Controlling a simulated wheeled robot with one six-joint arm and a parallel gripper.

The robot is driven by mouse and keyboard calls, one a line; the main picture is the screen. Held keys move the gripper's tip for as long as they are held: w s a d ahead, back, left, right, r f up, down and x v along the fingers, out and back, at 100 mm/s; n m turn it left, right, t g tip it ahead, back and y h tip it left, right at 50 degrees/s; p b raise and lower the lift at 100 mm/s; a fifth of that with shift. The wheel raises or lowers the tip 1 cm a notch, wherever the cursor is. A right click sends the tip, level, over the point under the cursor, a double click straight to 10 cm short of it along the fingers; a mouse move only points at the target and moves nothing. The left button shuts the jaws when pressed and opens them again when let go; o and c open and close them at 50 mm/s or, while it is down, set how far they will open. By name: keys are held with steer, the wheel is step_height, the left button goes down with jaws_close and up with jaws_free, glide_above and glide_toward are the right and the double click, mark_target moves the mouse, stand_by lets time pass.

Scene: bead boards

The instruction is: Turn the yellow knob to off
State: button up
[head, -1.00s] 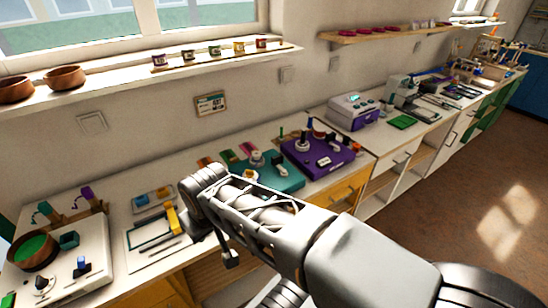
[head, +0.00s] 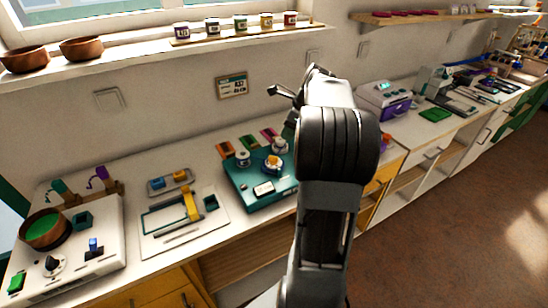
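A teal board (head: 239,187) lies on the counter left of my arm. On it is a small round knob with a yellow top (head: 273,162) on a pale base; its pointing direction is too small to read. A white-topped round part and a pale label plate sit near it, and my arm hides the board's right side. The end of my arm, with what looks like part of my gripper (head: 282,92), is raised above and behind the teal board, apart from the knob. My arm links hide most of it, so its opening cannot be seen.
Left on the counter are a white board with a yellow bar (head: 190,204) and a pale box with a brown bowl (head: 46,229). Orange, green and pink pieces stand behind the teal board. A purple-and-white device (head: 384,100) is to the right. A shelf runs above.

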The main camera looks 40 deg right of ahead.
mark_target(273, 160)
steer(key=x, duration=1.2)
steer(key=shift+f+b, duration=0.15)
steer(key=shift+b, duration=0.25)
jaws_close()
